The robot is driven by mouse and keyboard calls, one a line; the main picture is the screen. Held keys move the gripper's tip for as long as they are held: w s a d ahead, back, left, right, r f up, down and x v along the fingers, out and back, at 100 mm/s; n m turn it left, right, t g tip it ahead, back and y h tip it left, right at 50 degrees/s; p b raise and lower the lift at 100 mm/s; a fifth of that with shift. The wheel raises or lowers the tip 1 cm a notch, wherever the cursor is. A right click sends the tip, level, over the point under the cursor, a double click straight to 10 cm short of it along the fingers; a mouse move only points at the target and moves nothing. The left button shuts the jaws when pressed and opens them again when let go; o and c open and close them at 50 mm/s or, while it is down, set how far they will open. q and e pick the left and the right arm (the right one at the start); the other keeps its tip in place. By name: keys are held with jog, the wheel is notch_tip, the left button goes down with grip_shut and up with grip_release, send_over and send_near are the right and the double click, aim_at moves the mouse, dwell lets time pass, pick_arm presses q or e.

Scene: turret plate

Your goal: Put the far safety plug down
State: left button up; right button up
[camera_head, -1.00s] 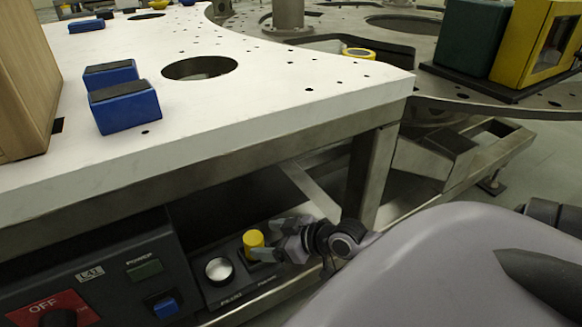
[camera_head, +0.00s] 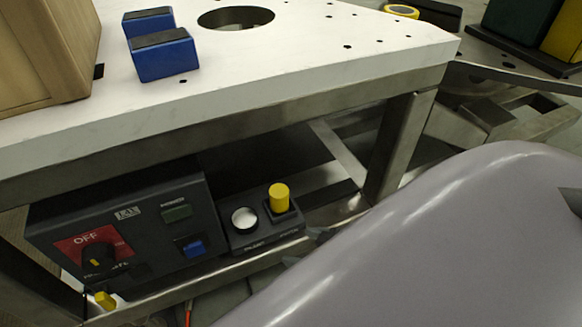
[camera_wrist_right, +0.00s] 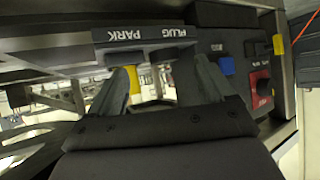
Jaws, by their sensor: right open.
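A yellow safety plug (camera_head: 279,198) stands upright in the right-hand place of a small dark two-place box (camera_head: 262,229) under the white table. The place to its left shows a white round face (camera_head: 244,219). My right gripper (camera_head: 306,248) is in front of the box, mostly hidden by my own arm; only its fingertips show. In the right wrist view its fingers (camera_wrist_right: 158,85) are apart, with nothing clasped between them. The plug (camera_wrist_right: 133,80) shows there beside the left finger, behind the PARK label (camera_wrist_right: 127,35). My left gripper is not in view.
A dark control box (camera_head: 130,225) with a red OFF switch panel (camera_head: 93,247) stands left of the plug box. A second yellow piece (camera_head: 105,300) is at its lower left. The white table (camera_head: 330,60) overhangs them, with a steel leg (camera_head: 398,145) on the right.

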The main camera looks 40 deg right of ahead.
jog(key=s+a+f, duration=0.1)
jog(key=s+a, duration=0.1)
jog(key=a, duration=0.4)
jog(key=shift+s+a+f+m+g+h, duration=0.25)
jog(key=shift+a+f+m+g+h, duration=0.05)
jog(key=shift+a+f+m, duration=0.1)
jog(key=shift+d, duration=0.1)
notch_tip(320, 180, up, 14)
jog(key=d+p, duration=0.1)
jog(key=p, duration=1.5)
jog(key=shift+s+d+f, duration=0.15)
jog(key=shift+s+f, duration=0.1)
jog(key=shift+s, duration=0.15)
jog(key=c, duration=0.7)
jog(key=shift+s+d, duration=0.1)
jog(key=shift+d, duration=0.05)
